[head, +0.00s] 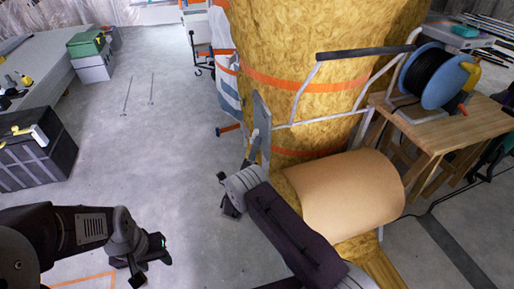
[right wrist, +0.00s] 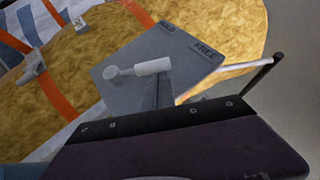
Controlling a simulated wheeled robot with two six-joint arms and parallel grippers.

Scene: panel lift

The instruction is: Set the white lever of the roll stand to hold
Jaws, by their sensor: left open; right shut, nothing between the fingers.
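The white lever (right wrist: 153,67) shows in the right wrist view on a grey plate (right wrist: 192,73) marked HOLD and FREE. Its handle points right from a round pivot, more towards the FREE mark than HOLD. In the head view the plate (head: 264,112) is seen nearly edge-on, beside the big yellow roll, and the lever is hard to make out. My right gripper (right wrist: 157,92) is shut and empty, just below the lever handle; contact cannot be told. My left gripper (head: 150,268) is open and empty above the floor at lower left, far from the stand.
A tan paper roll (head: 350,195) lies right of my right arm. A dark bar (head: 365,53) on white rods crosses the big roll (head: 290,50). A wooden table (head: 440,125) holds a blue cable reel (head: 457,75).

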